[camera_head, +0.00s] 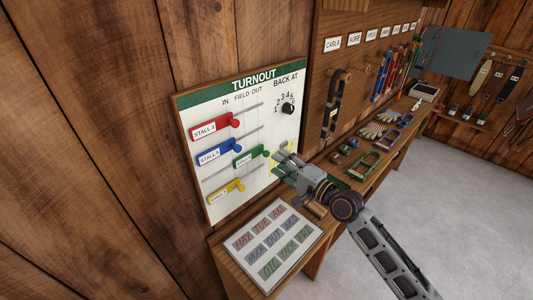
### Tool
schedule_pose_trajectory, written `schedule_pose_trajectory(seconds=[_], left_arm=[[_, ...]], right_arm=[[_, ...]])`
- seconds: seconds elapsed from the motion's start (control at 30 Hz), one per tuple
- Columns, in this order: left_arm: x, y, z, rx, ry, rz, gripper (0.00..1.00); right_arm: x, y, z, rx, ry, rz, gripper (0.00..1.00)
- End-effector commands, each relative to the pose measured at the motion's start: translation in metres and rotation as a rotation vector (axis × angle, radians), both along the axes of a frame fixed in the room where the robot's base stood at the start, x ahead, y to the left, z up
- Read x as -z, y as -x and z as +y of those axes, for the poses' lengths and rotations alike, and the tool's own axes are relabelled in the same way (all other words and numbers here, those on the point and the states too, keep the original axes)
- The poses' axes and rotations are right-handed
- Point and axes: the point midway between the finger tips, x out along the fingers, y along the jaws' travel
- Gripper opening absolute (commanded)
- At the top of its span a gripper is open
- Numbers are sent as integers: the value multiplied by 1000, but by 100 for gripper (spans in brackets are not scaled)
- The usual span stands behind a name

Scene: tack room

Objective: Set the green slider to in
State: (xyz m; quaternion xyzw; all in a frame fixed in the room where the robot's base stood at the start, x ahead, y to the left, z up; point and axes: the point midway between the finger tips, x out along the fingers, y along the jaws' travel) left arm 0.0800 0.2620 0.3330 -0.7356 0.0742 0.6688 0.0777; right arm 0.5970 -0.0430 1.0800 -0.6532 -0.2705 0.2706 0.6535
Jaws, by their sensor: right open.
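The green slider (249,156) is on the white TURNOUT board (226,103), at the right end of its rail. It is farther right than the red, blue and yellow sliders, toward the OUT side. Bare rail shows to its left, toward the IN side. My right gripper (279,161) is just right of the green slider's round knob, with its fingers pointing at the board. It is open and holds nothing. I cannot tell whether a finger touches the knob. My left gripper is not in view.
The red slider (211,127), blue slider (214,153) and yellow slider (224,191) sit at the left. A black dial (288,108) is at the upper right. A labelled panel (270,244) lies below on the wooden bench. Straps and brushes fill the bench behind my gripper.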

Motion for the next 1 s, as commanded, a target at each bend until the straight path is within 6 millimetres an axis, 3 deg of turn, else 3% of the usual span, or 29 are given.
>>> schedule_pose_trajectory(seconds=[0.6,1.0], left_arm=[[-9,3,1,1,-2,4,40],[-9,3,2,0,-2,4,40]], right_arm=[[-1,-44,43,0,-1,0,42],[0,-50,50,0,1,-1,42]])
